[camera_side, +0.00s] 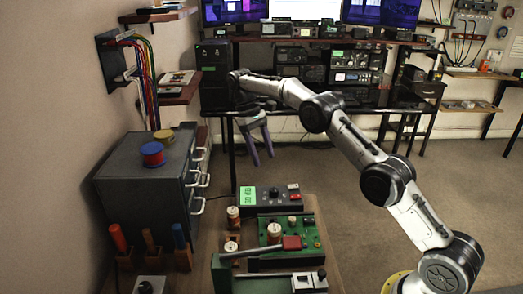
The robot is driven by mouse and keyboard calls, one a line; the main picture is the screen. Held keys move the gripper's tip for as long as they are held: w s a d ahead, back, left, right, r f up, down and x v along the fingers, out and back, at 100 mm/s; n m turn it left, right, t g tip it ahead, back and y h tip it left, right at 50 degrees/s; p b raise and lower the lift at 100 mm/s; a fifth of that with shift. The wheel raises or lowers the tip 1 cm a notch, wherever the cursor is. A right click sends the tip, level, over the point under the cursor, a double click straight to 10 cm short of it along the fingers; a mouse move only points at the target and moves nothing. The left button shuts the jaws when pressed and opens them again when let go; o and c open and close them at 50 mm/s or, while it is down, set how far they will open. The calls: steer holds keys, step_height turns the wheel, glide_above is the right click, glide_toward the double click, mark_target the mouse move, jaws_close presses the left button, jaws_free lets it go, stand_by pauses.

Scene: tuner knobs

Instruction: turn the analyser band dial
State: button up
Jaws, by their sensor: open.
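A dark box (258,206) with a lit green display (249,194) stands at the back of the workbench and looks like the analyser.
A green circuit board (289,232) with a red block (292,243) lies in front of the box. Handled tools (118,238) stand in holders at the left. A grey drawer cabinet (140,182) holds spools. The air around my gripper is free.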

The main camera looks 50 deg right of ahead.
steer(key=shift+w+r, duration=0.15)
steer(key=shift+r, duration=0.4)
step_height(320, 180, up, 9)
steer(key=s+a+t, duration=0.1)
steer(key=s+a+r+t, duration=0.4)
steer(key=s+r, duration=1.1)
steer(key=s, duration=0.1)
steer(key=s+a+f+t, duration=0.2)
steer(key=s+t, duration=0.1)
steer(key=s, duration=1)
steer(key=s+f+t, duration=0.1)
steer(key=s+f, duration=0.2)
steer(key=f, duration=0.3)
steer(key=s+a+f+t, duration=0.1)
steer(key=s+f, duration=0.3)
steer(key=f, duration=0.3)
steer(key=shift+a, duration=0.2)
